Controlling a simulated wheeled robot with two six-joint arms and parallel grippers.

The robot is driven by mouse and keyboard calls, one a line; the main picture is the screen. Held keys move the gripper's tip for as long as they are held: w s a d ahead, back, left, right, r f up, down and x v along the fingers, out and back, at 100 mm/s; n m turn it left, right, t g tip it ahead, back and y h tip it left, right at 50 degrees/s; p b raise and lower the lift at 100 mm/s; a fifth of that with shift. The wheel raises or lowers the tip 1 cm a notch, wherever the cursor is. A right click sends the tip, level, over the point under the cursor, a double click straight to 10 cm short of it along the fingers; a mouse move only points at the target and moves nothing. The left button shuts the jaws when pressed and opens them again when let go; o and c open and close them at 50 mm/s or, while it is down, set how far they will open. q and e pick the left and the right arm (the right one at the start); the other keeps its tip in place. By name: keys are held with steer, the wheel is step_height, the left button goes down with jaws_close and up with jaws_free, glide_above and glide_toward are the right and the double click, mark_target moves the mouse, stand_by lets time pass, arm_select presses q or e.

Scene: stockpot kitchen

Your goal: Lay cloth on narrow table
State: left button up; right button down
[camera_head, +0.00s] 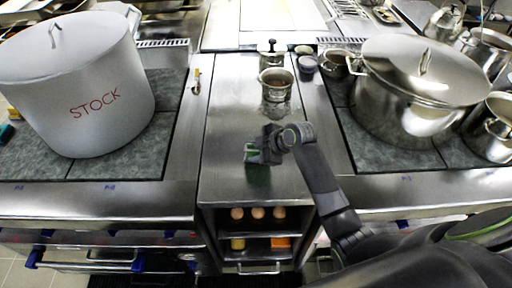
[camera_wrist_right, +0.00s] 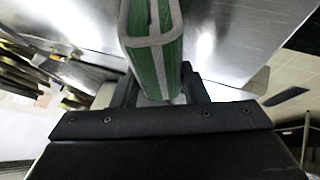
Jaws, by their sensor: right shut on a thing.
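My right gripper (camera_head: 262,150) is over the narrow steel table (camera_head: 225,120) between the two stoves. It is shut on a folded green and white cloth (camera_head: 250,152). In the right wrist view the cloth (camera_wrist_right: 152,45) stands out from between the dark fingers (camera_wrist_right: 160,90), with the steel top beyond it. A green patch below the gripper in the head view looks like the cloth's reflection. I cannot tell whether the cloth touches the table top. My left gripper is not in view.
A small steel pot (camera_head: 275,88) stands on the table behind the gripper. A large white STOCK pot (camera_head: 80,85) is on the left stove, and a lidded steel pot (camera_head: 415,95) is on the right. Shelves with eggs (camera_head: 257,213) are under the table's front edge.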

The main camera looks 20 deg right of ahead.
steer(key=c, duration=0.8)
jaws_free()
steer(key=shift+f, duration=0.1)
steer(key=shift+c, duration=0.2)
steer(key=b+v, duration=0.1)
steer(key=v, duration=1.1)
steer(key=shift+b, duration=0.3)
